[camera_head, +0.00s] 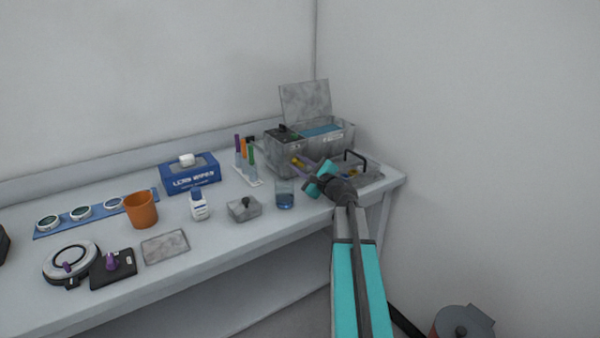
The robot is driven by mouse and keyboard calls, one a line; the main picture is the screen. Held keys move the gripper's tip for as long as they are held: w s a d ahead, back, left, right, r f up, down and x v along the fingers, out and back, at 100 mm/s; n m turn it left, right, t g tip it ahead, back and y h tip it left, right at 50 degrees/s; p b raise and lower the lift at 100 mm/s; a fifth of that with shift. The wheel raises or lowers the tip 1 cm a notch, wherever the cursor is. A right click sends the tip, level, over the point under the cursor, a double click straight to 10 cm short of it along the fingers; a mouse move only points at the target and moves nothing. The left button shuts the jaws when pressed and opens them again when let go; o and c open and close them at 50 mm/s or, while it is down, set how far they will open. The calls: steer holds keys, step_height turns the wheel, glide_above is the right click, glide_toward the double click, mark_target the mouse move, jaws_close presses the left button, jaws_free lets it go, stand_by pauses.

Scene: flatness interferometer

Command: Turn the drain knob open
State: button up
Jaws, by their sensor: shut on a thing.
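A grey metal bath (340,139) with its lid raised stands at the back right of the bench, with blue liquid inside. A small yellow and purple part, which looks like the drain knob (297,161), shows low on the bath's front. My gripper (308,169) reaches up to it from the right and is shut on it. The fingertips are small in this view and partly hide the knob, so its exact turn angle cannot be read.
A glass beaker (285,195) with blue liquid and a small grey block with a black knob (244,208) stand just left of my gripper. A rack of coloured tubes (247,170) is beside the bath. A sink-like tray (371,178) is at right.

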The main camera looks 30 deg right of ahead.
steer(key=shift+a+f+n+b, duration=0.1)
steer(key=shift+f+n+b, duration=0.2)
steer(key=shift+n+b, duration=1.55)
steer(key=shift+a+f+n+b, duration=0.2)
steer(key=shift+n+b, duration=0.75)
steer(key=shift+b, duration=1.65)
steer(key=n+b, duration=0.2)
steer(key=b, duration=0.1)
steer(key=shift+d+b, duration=0.1)
steer(key=shift+b, duration=0.25)
steer(key=shift+n+b, duration=0.35)
steer(key=shift+n, duration=0.15)
steer(key=shift+r, duration=0.1)
steer(key=o, duration=0.7)
steer(key=shift+o, duration=0.2)
steer(key=shift+s+p, duration=0.4)
steer(key=shift+s, duration=6.5)
